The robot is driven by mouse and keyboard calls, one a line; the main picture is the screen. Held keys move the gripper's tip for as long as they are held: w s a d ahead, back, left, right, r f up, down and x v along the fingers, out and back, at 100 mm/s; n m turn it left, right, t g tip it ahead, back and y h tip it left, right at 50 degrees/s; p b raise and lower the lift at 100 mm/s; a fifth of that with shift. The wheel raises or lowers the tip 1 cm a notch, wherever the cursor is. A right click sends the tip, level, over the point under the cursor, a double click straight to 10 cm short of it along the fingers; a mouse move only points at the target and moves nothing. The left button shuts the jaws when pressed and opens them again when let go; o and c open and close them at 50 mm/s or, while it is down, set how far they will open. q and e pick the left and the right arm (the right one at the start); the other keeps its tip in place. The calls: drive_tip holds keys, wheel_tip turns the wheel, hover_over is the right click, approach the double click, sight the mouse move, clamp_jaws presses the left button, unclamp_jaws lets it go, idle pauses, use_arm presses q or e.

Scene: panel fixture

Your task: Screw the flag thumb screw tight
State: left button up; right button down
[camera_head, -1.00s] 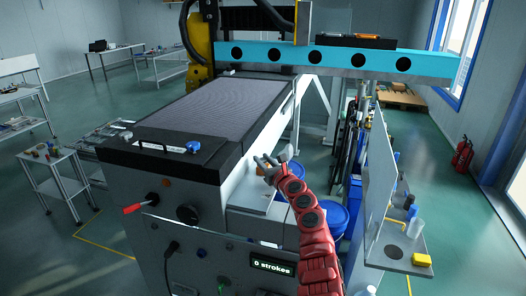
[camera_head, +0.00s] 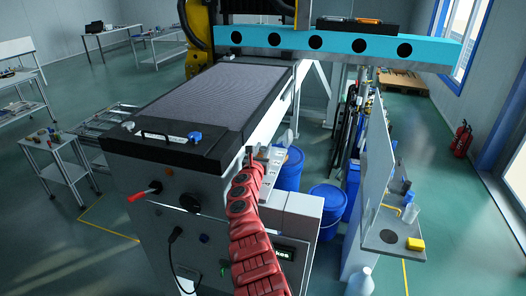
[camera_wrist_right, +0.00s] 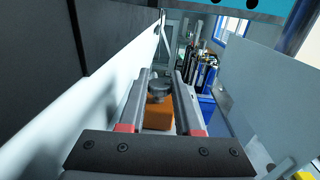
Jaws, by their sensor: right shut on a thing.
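The flag thumb screw is a dark grey knob (camera_wrist_right: 160,89) between my right fingers in the wrist view. An orange block (camera_wrist_right: 157,117) lies just below it in that picture. My right gripper (camera_wrist_right: 162,77) has its two long grey fingers on either side of the knob and is shut on it. In the head view my right gripper (camera_head: 249,155) is at the right side of the machine (camera_head: 145,190), near its front corner. There my red arm hides the screw, and the fingers are small and hard to make out. My left gripper is not in view.
A black-topped bed (camera_head: 200,95) and white side wall (camera_wrist_right: 70,130) run close on the left. A shelf panel (camera_head: 379,160) holding bottles and a yellow block (camera_head: 415,244) stands right. Blue drums (camera_head: 328,203) stand on the floor between.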

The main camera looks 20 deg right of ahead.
drive_tip(key=shift+h, duration=0.3)
drive_tip(key=c, duration=0.6)
unclamp_jaws()
